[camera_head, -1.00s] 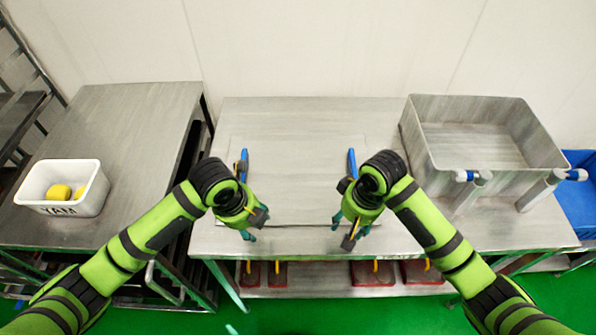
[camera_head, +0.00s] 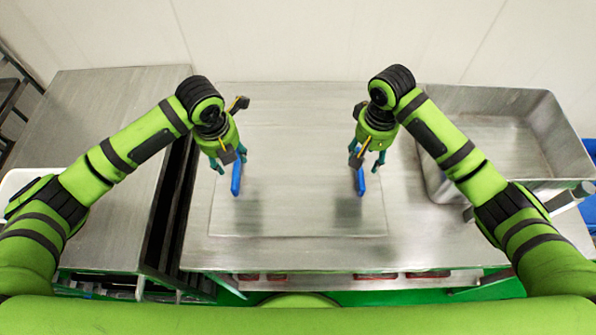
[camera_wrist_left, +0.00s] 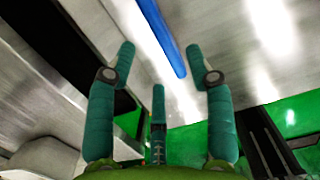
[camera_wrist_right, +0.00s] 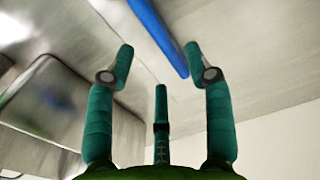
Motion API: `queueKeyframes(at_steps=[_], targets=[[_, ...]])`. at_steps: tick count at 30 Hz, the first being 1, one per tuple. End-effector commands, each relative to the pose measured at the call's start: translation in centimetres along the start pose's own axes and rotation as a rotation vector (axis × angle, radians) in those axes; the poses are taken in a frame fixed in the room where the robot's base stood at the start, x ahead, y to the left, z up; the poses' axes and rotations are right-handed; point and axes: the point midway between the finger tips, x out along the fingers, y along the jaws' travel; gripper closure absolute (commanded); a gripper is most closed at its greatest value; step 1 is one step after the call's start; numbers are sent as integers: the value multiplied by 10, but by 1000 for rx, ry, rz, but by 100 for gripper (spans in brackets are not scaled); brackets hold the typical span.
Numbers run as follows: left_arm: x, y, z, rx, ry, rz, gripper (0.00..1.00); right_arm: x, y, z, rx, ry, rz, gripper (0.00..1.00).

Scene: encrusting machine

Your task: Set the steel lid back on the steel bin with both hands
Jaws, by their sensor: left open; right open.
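The steel lid (camera_head: 298,205) lies flat on the steel table in the middle. It has two blue handles, the left one (camera_head: 236,178) and the right one (camera_head: 360,181). The steel bin (camera_head: 440,180) stands open on the right of the table, partly behind my right arm. My left gripper (camera_head: 230,163) is open and empty, close above the left handle, which shows ahead of its fingers in the left wrist view (camera_wrist_left: 160,38). My right gripper (camera_head: 368,168) is open and empty close above the right handle, which shows ahead of its fingers in the right wrist view (camera_wrist_right: 158,36).
A second steel table (camera_head: 90,120) stands at the left, across a dark gap. A white bin (camera_head: 14,183) at its left edge is mostly hidden by my left arm. Blue crates (camera_head: 590,150) show at the far right. A pale wall stands behind.

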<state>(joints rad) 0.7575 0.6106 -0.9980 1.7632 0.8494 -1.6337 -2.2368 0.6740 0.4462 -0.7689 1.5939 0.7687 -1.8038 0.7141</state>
Motion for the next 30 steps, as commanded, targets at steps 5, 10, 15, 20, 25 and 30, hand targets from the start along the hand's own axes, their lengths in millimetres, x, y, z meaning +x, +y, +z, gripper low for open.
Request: queueKeyframes(at_steps=[5, 10, 15, 20, 25, 30], targets=[[13, 0, -1, -3, 4, -1, 47, 13, 0, 0, 1, -2, 1, 47], [39, -1, -1, -3, 4, -1, 47, 39, 0, 1, 1, -4, 1, 47], [60, 0, -1, -2, 2, 0, 47, 59, 0, 0, 0, -1, 1, 47], [70, 0, 0, -1, 0, 0, 47, 69, 0, 0, 0, 0, 0, 47], [71, 0, 0, 0, -1, -1, 47, 71, 0, 0, 0, 1, 0, 47], [71, 0, 0, 0, -1, 0, 67, 71, 0, 0, 0, 1, 0, 67]])
